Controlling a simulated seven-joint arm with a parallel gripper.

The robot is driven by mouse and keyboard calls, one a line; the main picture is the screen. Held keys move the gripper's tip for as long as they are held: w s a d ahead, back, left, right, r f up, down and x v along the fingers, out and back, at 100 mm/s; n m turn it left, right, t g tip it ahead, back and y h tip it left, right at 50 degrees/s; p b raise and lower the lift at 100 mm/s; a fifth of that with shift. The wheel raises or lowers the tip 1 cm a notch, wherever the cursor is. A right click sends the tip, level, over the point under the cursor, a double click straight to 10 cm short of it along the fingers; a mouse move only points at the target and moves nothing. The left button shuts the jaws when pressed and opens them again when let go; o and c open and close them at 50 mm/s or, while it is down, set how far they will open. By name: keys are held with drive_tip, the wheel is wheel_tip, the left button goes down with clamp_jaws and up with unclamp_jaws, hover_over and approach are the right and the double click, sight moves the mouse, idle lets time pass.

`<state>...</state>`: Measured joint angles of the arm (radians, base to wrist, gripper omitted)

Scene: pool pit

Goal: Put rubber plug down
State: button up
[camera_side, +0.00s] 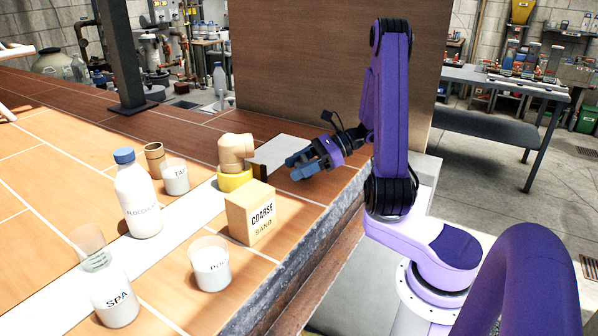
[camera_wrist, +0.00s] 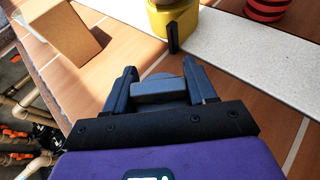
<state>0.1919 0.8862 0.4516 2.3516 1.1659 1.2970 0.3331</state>
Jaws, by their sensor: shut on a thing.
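My gripper (camera_side: 297,164) is low over the tiled ledge, right of the box of coarse sand, with its blue fingers pointing left. In the wrist view my gripper (camera_wrist: 160,84) has its fingers on either side of a small grey rounded thing (camera_wrist: 163,76), which I take to be the rubber plug. It is mostly hidden by the fingers and a blue bar, and its shape is unclear. In the side view I cannot make it out. I cannot tell whether it touches the tiles.
The sand box (camera_side: 251,212) and a yellow container (camera_side: 235,181) under a tan pipe elbow (camera_side: 236,150) stand left of my gripper. A black upright piece (camera_wrist: 173,37) is close ahead. Bottles and cups stand farther left. Bare tile (camera_side: 300,205) lies near the ledge's edge.

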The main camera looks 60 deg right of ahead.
drive_tip(key=shift+f, duration=0.8)
drive_tip(key=shift+f, duration=0.1)
drive_tip(key=o, duration=1.1)
drive_tip(key=shift+c, duration=0.2)
drive_tip(key=shift+r, duration=0.2)
drive_tip(key=v, duration=1.2)
drive_tip(key=shift+a, duration=0.1)
